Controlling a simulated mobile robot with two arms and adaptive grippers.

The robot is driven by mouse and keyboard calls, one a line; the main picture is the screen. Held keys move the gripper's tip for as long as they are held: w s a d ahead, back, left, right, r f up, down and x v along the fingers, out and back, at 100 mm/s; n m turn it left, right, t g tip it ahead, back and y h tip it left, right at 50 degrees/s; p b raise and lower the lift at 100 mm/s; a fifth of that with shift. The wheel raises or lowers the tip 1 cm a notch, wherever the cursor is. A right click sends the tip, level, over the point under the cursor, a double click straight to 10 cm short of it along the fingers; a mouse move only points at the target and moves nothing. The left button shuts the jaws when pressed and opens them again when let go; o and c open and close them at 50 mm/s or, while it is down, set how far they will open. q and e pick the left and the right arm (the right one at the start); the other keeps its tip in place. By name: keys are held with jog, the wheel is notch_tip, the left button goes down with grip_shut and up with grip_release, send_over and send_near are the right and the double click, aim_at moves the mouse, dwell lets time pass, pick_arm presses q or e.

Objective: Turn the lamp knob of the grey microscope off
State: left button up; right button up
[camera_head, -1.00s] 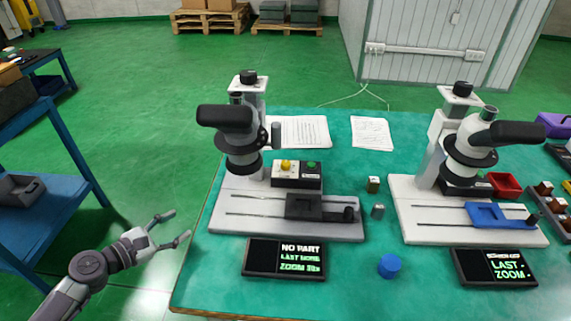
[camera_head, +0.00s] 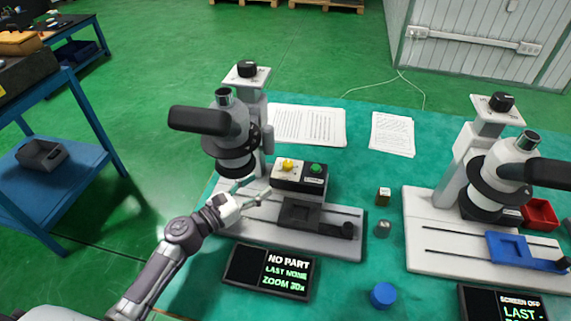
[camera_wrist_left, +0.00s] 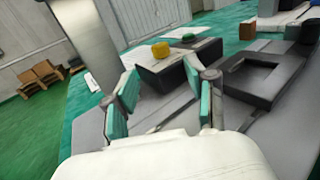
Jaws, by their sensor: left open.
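The grey microscope (camera_head: 233,135) with a black stage (camera_head: 312,216) stands at the left of the green table. A control box (camera_head: 299,179) on its base carries a yellow knob (camera_head: 288,164) and a green knob (camera_head: 316,169). In the wrist view the yellow knob (camera_wrist_left: 161,50) is beyond the fingers, with the green knob (camera_wrist_left: 189,37) behind it. My left gripper (camera_head: 252,190) is open and empty over the left part of the base, left of and below the box, apart from both knobs. My right gripper is out of view.
A display (camera_head: 269,272) reading NO PART lies in front of the base. A blue cap (camera_head: 383,295) and small metal parts are to the right. A second microscope (camera_head: 490,180) with a blue stage stands at the right. Papers (camera_head: 306,125) lie behind.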

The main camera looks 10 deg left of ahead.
aim_at(284, 168)
pick_arm(q)
jog(key=x, duration=0.9)
jog(key=shift+w+d, duration=0.1)
jog(key=shift+w, duration=0.1)
jog(key=shift+w+d, duration=0.25)
jog(key=shift+w, duration=0.05)
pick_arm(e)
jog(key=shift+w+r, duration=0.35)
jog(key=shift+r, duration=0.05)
pick_arm(q)
jog(key=shift+c, duration=0.2)
